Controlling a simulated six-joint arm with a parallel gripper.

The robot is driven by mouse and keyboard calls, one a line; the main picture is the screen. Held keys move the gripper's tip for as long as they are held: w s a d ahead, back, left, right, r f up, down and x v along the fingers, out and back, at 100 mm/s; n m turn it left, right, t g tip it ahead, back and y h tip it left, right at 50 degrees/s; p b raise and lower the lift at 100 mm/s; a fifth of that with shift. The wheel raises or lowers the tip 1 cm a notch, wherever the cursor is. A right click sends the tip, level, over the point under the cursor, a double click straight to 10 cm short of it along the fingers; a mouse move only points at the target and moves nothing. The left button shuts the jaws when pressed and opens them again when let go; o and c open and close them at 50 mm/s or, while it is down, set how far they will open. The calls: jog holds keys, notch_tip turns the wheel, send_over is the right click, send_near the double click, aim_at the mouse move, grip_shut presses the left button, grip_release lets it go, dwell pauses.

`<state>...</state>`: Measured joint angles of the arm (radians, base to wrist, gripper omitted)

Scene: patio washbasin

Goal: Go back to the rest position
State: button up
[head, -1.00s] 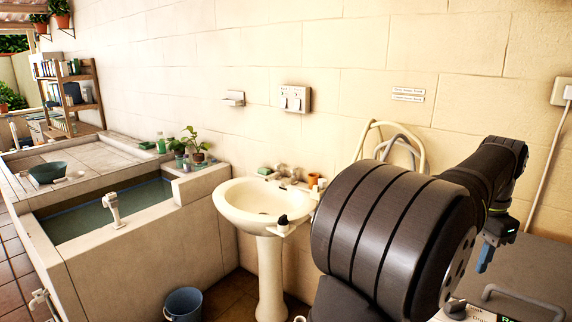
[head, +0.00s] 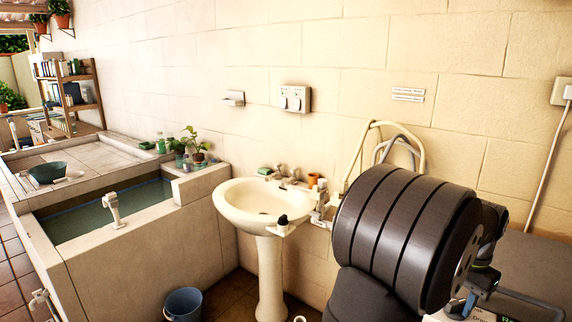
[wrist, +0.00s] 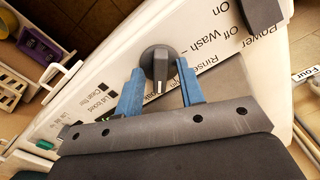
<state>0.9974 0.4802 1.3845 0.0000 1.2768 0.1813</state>
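My gripper shows in the wrist view (wrist: 160,68) as two blue fingers, held apart with nothing gripped between them. In that view a dark round knob (wrist: 158,58) with a light pointer mark lies between and just beyond the fingertips; I cannot tell how far below them it is. In the head view my gripper (head: 470,302) is low at the right, with a bit of blue finger showing beside my dark arm. The arm hides much of it.
The knob is on a white appliance panel (wrist: 205,25) printed with wash settings. A white washbasin (head: 236,212) stands left of my arm, with a stone water tank (head: 150,240) further left. A blue bucket (head: 184,303) is on the floor.

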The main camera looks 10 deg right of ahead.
jog(key=n, duration=0.5)
jog(key=shift+n, duration=0.4)
jog(key=shift+r, duration=0.1)
dwell(0.4)
notch_tip(320, 180, up, 17)
jog(key=m, duration=0.8)
jog(key=f, duration=1.7)
jog(key=shift+a+f, duration=0.15)
jog(key=shift+a, duration=0.1)
jog(key=shift+m, duration=0.3)
grip_shut()
